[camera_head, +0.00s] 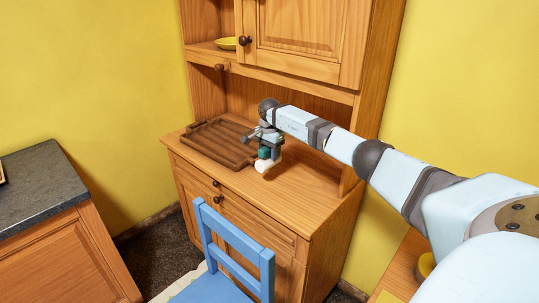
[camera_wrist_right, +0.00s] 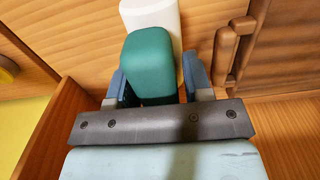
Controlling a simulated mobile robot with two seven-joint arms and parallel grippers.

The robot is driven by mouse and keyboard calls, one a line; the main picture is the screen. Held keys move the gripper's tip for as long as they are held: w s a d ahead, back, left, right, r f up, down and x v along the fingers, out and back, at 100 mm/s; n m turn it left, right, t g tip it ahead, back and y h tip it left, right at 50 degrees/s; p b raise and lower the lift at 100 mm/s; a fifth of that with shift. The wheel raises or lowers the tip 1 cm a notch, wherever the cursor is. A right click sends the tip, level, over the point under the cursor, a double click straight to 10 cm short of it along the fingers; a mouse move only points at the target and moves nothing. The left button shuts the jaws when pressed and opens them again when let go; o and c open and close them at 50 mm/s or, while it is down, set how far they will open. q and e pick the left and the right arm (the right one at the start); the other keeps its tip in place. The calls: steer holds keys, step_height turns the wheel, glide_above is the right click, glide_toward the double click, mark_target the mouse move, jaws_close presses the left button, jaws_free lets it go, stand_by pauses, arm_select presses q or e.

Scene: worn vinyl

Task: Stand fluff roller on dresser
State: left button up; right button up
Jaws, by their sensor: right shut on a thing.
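The fluff roller has a teal handle (camera_wrist_right: 151,65) and a white roller end (camera_wrist_right: 152,14). In the head view, the fluff roller (camera_head: 264,163) is at my right gripper, over the front part of the dresser top. My right gripper (camera_head: 268,142) is shut on the teal handle, with a blue-grey finger on each side in the right wrist view (camera_wrist_right: 152,88). The white end points down, close to the dresser top; I cannot tell whether it touches. The wooden dresser (camera_head: 312,200) has a flat top and an upper cupboard. My left gripper is out of view.
A brown slatted wooden tray (camera_head: 215,146) lies on the dresser top, left of the roller. A blue chair (camera_head: 232,240) stands in front. A yellow dish (camera_head: 228,43) sits on an upper shelf. The dresser top is clear to the right of the roller.

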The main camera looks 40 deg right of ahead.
mark_target(269, 165)
stand_by(0.3)
steer(key=shift+a+f+b, duration=0.1)
steer(key=shift+f+b, duration=0.95)
steer(key=shift+f, duration=0.25)
step_height(269, 165, down, 3)
steer(key=shift+r+b, duration=0.1)
steer(key=shift+b, duration=0.95)
steer(key=shift+f, duration=0.2)
steer(key=shift+b, duration=0.35)
